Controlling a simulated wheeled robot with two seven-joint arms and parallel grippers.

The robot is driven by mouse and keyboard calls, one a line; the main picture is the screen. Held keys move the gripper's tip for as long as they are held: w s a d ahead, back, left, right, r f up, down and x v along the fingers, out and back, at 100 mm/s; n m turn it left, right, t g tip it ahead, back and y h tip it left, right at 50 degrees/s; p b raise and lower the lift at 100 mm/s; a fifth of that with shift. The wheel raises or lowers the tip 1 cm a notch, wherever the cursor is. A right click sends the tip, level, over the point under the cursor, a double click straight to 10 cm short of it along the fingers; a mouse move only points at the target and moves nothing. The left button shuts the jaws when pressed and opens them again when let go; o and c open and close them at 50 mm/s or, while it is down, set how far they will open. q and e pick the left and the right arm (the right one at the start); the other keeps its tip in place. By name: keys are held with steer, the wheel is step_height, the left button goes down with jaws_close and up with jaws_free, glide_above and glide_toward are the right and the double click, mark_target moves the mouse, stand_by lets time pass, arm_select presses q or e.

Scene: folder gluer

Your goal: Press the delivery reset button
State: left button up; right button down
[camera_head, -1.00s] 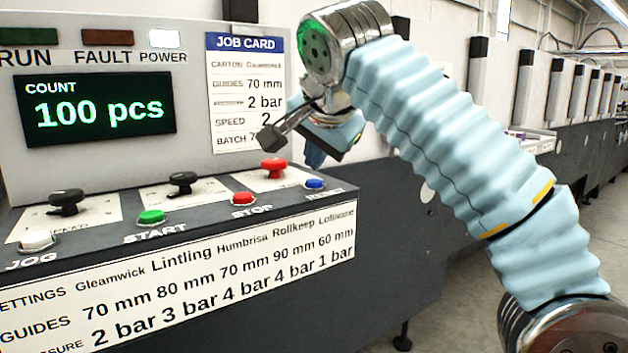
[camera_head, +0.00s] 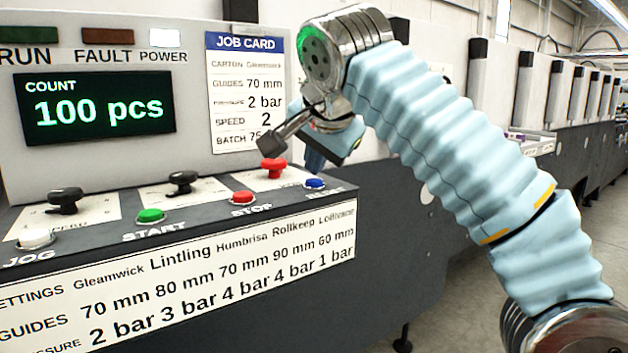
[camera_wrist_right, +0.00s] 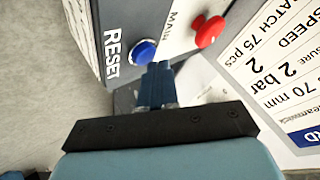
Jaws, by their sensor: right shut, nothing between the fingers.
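The blue reset button (camera_head: 315,183) is at the right end of the sloped control panel, with its RESET label partly hard to read in the head view. In the right wrist view the blue button (camera_wrist_right: 143,50) shows clearly beside the word RESET, just beyond and slightly left of my fingertips. My right gripper (camera_head: 268,146) is shut and empty, above the panel near the red knob (camera_head: 273,167). In the right wrist view its fingers (camera_wrist_right: 157,82) point towards the panel; I cannot tell the exact gap to the button. My left gripper is not in view.
A red stop button (camera_head: 243,198), a green start button (camera_head: 150,216), a white jog button (camera_head: 36,239) and black knobs (camera_head: 183,182) share the panel. The job card (camera_head: 245,95) is behind my gripper. The display (camera_head: 97,108) reads 100 pcs.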

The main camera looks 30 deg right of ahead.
mark_target(316, 182)
steer(key=shift+f+b, duration=0.4)
steer(key=shift+f, duration=0.1)
stand_by(0.6)
steer(key=shift+r+p, duration=0.95)
steer(key=shift+p, duration=0.05)
step_height(316, 182, up, 3)
steer(key=p, duration=0.3)
steer(key=shift+r+p, duration=0.75)
steer(key=shift+r, duration=0.2)
